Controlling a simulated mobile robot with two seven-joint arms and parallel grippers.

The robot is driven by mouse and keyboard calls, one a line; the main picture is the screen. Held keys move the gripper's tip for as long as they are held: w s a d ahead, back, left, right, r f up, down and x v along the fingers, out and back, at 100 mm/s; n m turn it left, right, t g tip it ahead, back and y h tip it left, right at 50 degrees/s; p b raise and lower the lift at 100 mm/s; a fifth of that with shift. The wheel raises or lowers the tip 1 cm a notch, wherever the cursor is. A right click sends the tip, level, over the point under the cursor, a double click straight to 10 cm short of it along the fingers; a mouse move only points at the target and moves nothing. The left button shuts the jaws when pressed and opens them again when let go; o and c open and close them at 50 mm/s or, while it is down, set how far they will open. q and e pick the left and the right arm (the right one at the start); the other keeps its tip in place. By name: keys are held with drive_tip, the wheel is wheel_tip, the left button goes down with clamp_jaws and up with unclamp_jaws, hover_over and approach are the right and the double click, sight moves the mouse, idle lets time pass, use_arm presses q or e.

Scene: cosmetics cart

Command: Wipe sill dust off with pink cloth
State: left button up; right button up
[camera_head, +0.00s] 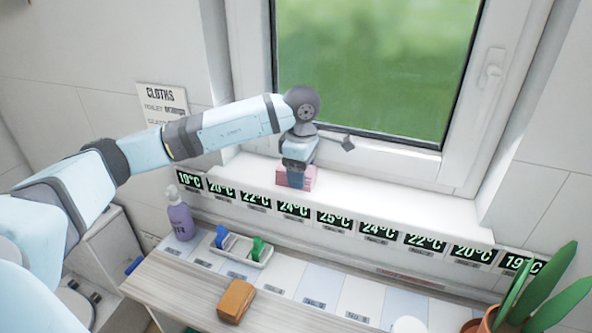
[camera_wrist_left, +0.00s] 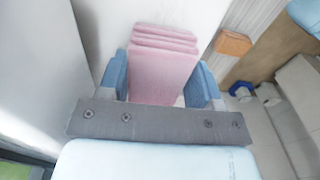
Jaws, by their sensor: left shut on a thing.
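The pink cloth (camera_wrist_left: 162,68) is folded in a stack between the two blue fingers of my left gripper (camera_wrist_left: 165,85), which is shut on it. In the head view the cloth (camera_head: 308,177) is at the front part of the white window sill (camera_head: 390,205), left of its middle, under my left gripper (camera_head: 291,180). I cannot tell whether it touches the sill. No dust can be made out on the sill. My right gripper is not in view.
Temperature displays (camera_head: 333,218) line the sill's front face. Below are a purple bottle (camera_head: 180,217), a white tray with clips (camera_head: 240,250), an orange-brown block (camera_head: 236,300) and a potted plant (camera_head: 520,295). The window handle (camera_head: 490,75) is at the right. The sill's right part is clear.

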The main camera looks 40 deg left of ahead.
sight(332, 191)
use_arm(q)
drive_tip(key=shift+w+d+r, duration=0.1)
drive_tip(key=shift+w+d, duration=0.2)
drive_tip(key=shift+d, duration=0.65)
drive_tip(key=shift+w+d, duration=0.3)
drive_tip(key=shift+d, duration=0.6)
drive_tip(key=shift+w+d+b, duration=0.2)
drive_tip(key=shift+d+b, duration=0.1)
drive_tip(key=shift+d, duration=0.55)
drive_tip(key=shift+w+d, duration=0.25)
drive_tip(key=shift+d, duration=0.7)
drive_tip(key=shift+r, duration=0.35)
wheel_tip(332, 191, up, 7)
drive_tip(key=p, duration=0.3)
